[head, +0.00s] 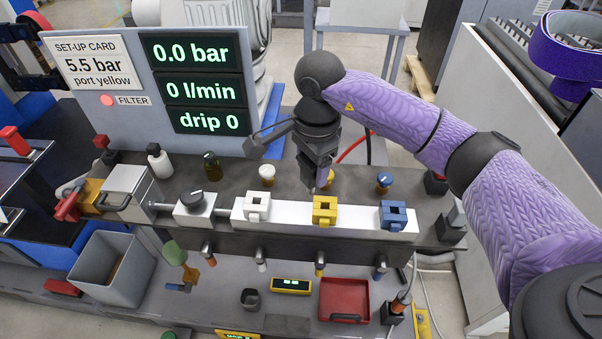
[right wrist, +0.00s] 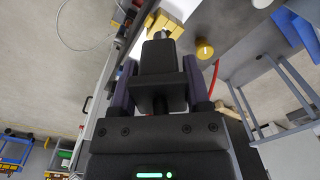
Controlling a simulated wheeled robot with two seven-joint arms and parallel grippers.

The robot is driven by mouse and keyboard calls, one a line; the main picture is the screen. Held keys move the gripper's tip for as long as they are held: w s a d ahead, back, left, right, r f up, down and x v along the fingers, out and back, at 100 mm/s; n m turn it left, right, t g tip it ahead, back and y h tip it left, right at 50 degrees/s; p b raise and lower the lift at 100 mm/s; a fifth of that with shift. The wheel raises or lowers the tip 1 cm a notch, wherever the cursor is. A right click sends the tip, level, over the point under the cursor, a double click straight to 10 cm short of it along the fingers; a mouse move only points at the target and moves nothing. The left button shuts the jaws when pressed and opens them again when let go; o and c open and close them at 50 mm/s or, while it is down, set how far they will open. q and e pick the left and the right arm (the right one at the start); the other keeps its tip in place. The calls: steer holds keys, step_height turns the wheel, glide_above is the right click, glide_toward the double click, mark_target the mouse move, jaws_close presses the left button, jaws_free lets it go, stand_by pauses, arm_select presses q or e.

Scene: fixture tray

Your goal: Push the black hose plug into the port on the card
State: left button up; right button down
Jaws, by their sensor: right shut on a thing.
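The set-up card (head: 95,62) reads 5.5 bar, port yellow. The yellow port (head: 325,212) is a block with a square opening on top, in the middle of a white rail (head: 290,219). My right gripper (head: 321,182) is just above it, pointing down. In the right wrist view, the gripper (right wrist: 160,85) is shut on the black plug (right wrist: 160,57). In the head view my fingers mostly hide the plug. My left gripper is not in view.
A white port (head: 257,207) and a blue port (head: 393,215) flank the yellow one. A yellow-capped bottle (right wrist: 204,49) stands behind the rail. The display (head: 205,85) shows 0.0 bar, 0 l/min, drip 0. A red tray (head: 344,299) and grey bin (head: 112,268) sit in front.

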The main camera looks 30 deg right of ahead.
steer(key=shift+w+d+f+m, duration=0.25)
steer(key=shift+d+m, duration=0.5)
steer(key=shift+m, duration=0.6)
steer(key=shift+w+d+f+m, duration=0.25)
steer(key=shift+d+m, duration=0.5)
steer(key=shift+m, duration=0.65)
steer(key=shift+w+d+f+m, duration=0.25)
steer(key=shift+d+m, duration=0.5)
steer(key=shift+m, duration=0.6)
steer(key=shift+p, duration=0.3)
steer(key=shift+f, duration=0.15)
step_height(320, 180, down, 7)
steer(key=b, duration=0.4)
steer(key=shift+r+b, duration=0.2)
steer(key=shift+b, duration=0.15)
